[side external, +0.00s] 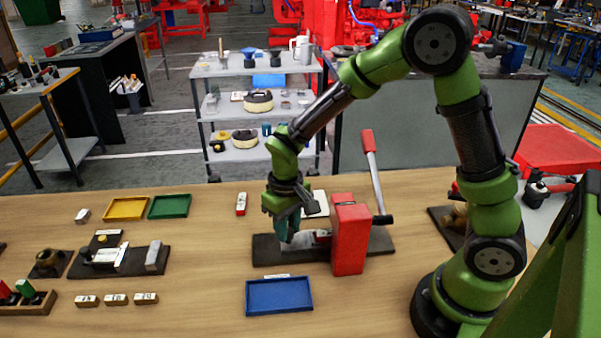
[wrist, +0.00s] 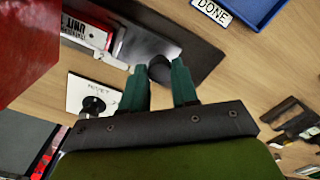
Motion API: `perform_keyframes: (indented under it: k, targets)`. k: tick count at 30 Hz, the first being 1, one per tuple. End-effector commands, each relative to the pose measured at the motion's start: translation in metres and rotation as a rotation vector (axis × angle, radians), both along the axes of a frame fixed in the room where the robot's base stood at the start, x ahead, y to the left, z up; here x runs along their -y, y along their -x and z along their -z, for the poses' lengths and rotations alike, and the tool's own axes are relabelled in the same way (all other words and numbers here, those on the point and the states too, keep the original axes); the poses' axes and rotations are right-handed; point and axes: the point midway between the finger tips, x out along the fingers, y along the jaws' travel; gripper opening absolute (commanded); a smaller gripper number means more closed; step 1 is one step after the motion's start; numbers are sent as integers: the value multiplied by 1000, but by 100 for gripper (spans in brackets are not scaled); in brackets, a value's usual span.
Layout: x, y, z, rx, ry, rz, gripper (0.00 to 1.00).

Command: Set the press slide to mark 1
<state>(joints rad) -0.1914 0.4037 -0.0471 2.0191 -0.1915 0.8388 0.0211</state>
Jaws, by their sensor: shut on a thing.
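The press is a red block (side external: 350,238) on a dark base plate (side external: 380,240), with a red-handled lever (side external: 369,155) rising behind it. My gripper (side external: 288,240) is lowered over the left part of the press. In the wrist view its green fingers (wrist: 160,75) are on either side of a round black knob (wrist: 160,68), shut on it. Mark 1 cannot be made out.
A blue tray (side external: 279,296) lies in front, near a DONE label (wrist: 211,10). A white card with a black button (wrist: 94,104) lies beside the press. Yellow (side external: 125,209) and green (side external: 170,206) trays and another fixture (side external: 120,258) are at left.

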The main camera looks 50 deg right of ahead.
Motion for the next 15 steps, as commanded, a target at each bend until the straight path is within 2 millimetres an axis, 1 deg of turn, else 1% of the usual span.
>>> perform_keyframes:
  k: [2, 3, 7, 8, 15]
  targets:
    - [0, -1, -1, 4, -1, 0, 0]
    - [0, -1, -1, 4, -1, 0, 32]
    - [0, -1, -1, 3, -1, 0, 52]
    - [0, -1, -1, 3, -1, 0, 55]
    - [-1, -1, -1, 2, -1, 0, 55]
